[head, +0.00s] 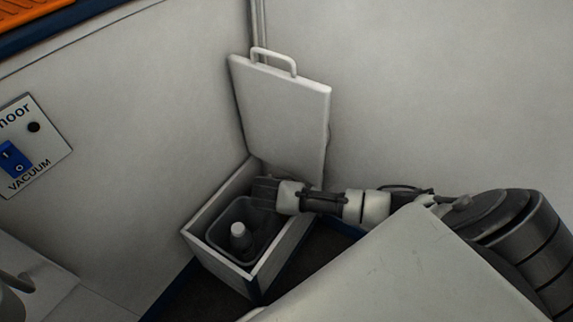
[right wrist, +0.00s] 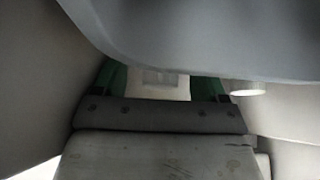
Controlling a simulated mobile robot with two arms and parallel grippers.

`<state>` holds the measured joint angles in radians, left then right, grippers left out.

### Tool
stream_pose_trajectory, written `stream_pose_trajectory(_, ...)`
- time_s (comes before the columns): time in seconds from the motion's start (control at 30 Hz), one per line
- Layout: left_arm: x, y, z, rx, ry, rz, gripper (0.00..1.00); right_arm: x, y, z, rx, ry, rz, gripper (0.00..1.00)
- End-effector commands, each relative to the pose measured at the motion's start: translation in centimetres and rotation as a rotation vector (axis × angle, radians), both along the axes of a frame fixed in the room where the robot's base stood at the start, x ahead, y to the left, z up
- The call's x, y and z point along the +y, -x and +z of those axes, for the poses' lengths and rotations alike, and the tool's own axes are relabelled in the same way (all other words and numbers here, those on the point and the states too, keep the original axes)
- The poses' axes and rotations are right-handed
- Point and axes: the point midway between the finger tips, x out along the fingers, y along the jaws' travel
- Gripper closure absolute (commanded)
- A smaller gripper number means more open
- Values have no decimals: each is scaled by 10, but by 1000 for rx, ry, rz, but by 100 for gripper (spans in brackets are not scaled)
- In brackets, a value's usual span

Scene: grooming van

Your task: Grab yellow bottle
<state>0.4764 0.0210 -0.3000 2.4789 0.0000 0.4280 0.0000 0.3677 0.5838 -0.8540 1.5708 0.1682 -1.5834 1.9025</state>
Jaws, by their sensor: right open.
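A bottle with a pale cap (head: 239,230) stands in a dark grey bin (head: 219,212) inside an open white box (head: 262,272). Its body is dark in shadow and I see no yellow on it. My right gripper (head: 264,190) reaches in from the right over the far rim of the box, apart from the bottle. In the right wrist view my gripper's green-sided fingers (right wrist: 160,95) are spread and partly hidden by a big grey surface. A small whitish round thing (right wrist: 248,88) shows to their right; I cannot tell if it is the bottle. My left gripper is out of view.
The box's white lid (head: 281,115) with a handle stands raised behind it, close to my right wrist. Walls close in the corner. A vacuum switch panel (head: 30,146) is on the left wall. A pale surface (head: 410,275) fills the lower right.

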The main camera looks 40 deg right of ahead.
Motion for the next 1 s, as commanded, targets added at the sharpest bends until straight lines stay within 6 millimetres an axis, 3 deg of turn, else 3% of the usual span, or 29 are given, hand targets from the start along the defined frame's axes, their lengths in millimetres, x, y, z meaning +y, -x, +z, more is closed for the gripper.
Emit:
stream_pose_trajectory(0.3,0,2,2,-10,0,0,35,-2,-1,-2,0,0,0,27)
stream_pose_trajectory(0.8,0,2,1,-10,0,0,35,-2,-1,-3,0,0,0,100)
stream_pose_trajectory(1.0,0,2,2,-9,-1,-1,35,-2,-1,-2,-2,0,0,100)
